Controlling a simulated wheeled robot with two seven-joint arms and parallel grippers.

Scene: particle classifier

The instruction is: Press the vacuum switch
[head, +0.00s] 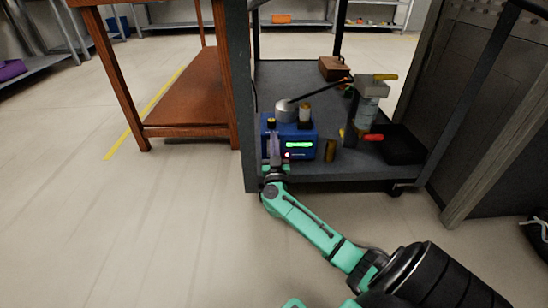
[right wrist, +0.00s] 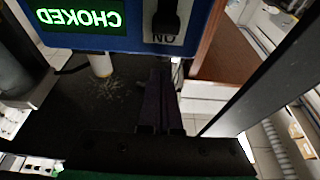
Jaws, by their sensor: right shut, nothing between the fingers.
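The blue vacuum unit (head: 306,132) stands on the lower shelf of a grey cart, with a lit green display. In the right wrist view it appears upside down, its display (right wrist: 80,17) reading "CHOKED". The black vacuum switch (right wrist: 167,18) sits on a light plate marked "ON" beside the display. My right gripper (head: 274,148) is in front of the unit's left side and hides part of its face. In the right wrist view its fingers (right wrist: 160,76) are together, empty, and point toward the switch; contact cannot be told. My left gripper is not in view.
The grey cart shelf (head: 350,172) also holds a clear-bodied device (head: 368,105) with a red-handled part, a brass cylinder (head: 330,150), a black tray (head: 404,150) and a brown box (head: 334,68). The cart's post stands close left of my gripper. A brown table (head: 190,131) is further left.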

